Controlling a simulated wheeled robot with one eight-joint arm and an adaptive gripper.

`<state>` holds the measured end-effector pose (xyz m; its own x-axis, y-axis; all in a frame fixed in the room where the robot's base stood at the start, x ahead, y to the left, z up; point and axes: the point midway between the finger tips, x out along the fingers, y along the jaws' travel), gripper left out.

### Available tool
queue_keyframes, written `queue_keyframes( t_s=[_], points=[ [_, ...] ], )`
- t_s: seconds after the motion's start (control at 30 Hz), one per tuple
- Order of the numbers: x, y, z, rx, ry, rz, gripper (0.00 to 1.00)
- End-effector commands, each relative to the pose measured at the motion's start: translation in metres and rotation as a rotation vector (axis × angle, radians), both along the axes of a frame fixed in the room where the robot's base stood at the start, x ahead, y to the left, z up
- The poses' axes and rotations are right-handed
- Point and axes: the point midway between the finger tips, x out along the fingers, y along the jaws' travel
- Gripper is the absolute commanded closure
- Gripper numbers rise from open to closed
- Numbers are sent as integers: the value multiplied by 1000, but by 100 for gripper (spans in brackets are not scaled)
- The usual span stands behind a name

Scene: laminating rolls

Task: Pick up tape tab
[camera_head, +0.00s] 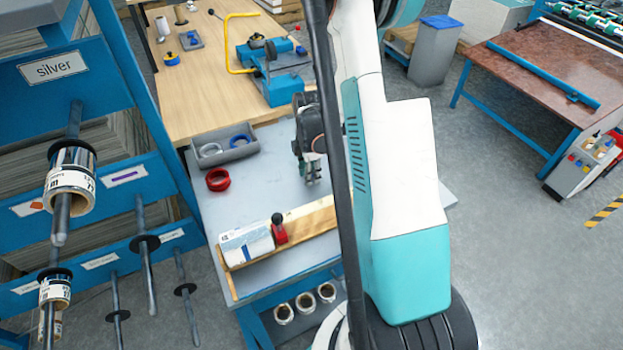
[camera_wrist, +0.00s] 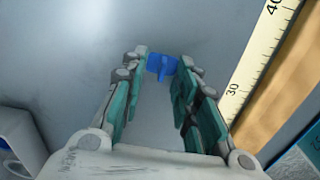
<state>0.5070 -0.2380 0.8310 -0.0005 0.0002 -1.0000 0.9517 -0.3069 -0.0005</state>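A small blue piece (camera_wrist: 162,66), which looks like the tape tab, lies on the grey tabletop in the wrist view, just beyond and between my fingertips. My gripper (camera_wrist: 161,75) is open, with its two teal-padded fingers spread to either side of the tab. I see no contact with it. In the head view my gripper (camera_head: 311,176) points down over the grey table (camera_head: 210,215), partly behind my arm. I cannot make out the tab in the head view.
A ruler (camera_wrist: 262,55) and a wooden strip (camera_wrist: 285,88) run right of the gripper. A white box (camera_head: 245,245), a red-and-black item (camera_head: 279,230), a red tape roll (camera_head: 217,180) and a grey tray (camera_head: 225,154) with rolls stand on the table. A silver-labelled rack (camera_head: 80,100) stands left.

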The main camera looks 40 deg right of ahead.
Motion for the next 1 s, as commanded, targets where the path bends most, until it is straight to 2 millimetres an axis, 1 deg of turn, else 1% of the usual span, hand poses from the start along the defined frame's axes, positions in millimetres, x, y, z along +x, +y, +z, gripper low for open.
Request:
queue_keyframes(
  t_s=[0.1,0.13,0.17,0.3,0.33,0.37,0.77,0.87,1.0],
  points=[
    [0,0,1,0,0,0,72],
    [0,0,1,0,0,0,74],
    [0,0,1,0,0,0,80],
    [0,0,1,0,0,0,95],
    [0,0,1,0,0,0,99],
    [0,0,1,0,0,0,100],
    [0,0,3,0,0,0,100],
    [0,0,7,0,0,0,100],
    [0,0,21,0,0,0,100]
  ],
)
